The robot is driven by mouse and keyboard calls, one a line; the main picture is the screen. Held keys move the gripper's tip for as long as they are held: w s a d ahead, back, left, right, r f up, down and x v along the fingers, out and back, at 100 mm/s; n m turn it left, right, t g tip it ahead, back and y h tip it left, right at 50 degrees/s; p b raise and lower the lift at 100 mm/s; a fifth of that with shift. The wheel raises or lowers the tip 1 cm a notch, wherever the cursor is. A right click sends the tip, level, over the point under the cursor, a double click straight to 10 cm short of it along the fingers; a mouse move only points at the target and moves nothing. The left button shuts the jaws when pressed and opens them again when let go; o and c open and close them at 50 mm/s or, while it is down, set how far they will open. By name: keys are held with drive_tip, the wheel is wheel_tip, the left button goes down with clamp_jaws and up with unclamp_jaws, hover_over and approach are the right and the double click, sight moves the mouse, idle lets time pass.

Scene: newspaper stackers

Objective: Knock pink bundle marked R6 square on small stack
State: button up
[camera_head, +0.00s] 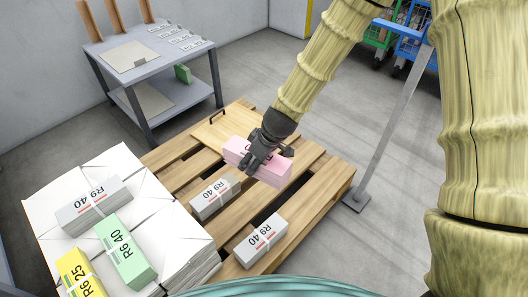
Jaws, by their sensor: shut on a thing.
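My gripper (266,152) is shut on a pink bundle (272,173) and covers part of it. The marking on the pink bundle is mostly hidden, so I cannot read it. The bundle is over the far part of the wooden pallet (325,189), by a light wooden board with a dark handle (212,127). I cannot tell whether it touches the board or hangs just above it. Two white-grey bundles marked R9 40 lie on the pallet, one near the middle (214,197) and one nearer the front (261,240). I cannot tell which thing is the small stack.
A large white paper stack (182,222) at the left bears a grey bundle (93,205), a green bundle (126,251) and a yellow bundle (80,275). A grey table (195,56) stands behind. A metal post (388,130) rises right of the pallet. Blue and green carts (405,45) stand far right.

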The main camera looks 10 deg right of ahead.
drive_tip(key=s+a+f+n+g+b, duration=0.1)
drive_tip(key=a+f+n+b, duration=0.2)
drive_tip(key=f+n, duration=0.2)
drive_tip(key=s+a+f+n+g+b, duration=0.2)
drive_tip(key=f+n, duration=0.3)
drive_tip(key=f, duration=0.5)
drive_tip(key=s+a+f+n+g+b, duration=0.1)
drive_tip(key=a+f+n+g+b, duration=0.1)
drive_tip(key=a+f+n+b, duration=0.3)
wheel_tip(320, 180, down, 3)
drive_tip(key=shift+s+f+n, duration=0.15)
drive_tip(key=shift+n, duration=0.15)
drive_tip(key=shift+s+f+b, duration=0.1)
drive_tip(key=shift+f+b, duration=1.75)
drive_tip(key=shift+f, duration=0.15)
drive_tip(key=shift+s+a+p, duration=0.25)
drive_tip(key=shift+s+a, duration=0.2)
drive_tip(key=shift+a, duration=0.2)
drive_tip(key=shift+s+a+p, duration=0.2)
drive_tip(key=shift+s+a, duration=0.2)
drive_tip(key=shift+a, duration=0.2)
drive_tip(key=shift+s+a+g+y+p, duration=0.2)
drive_tip(key=shift+a+g+y+p, duration=0.05)
drive_tip(key=shift+g+y+p, duration=0.1)
idle(1.1)
drive_tip(key=shift+w+d, duration=0.1)
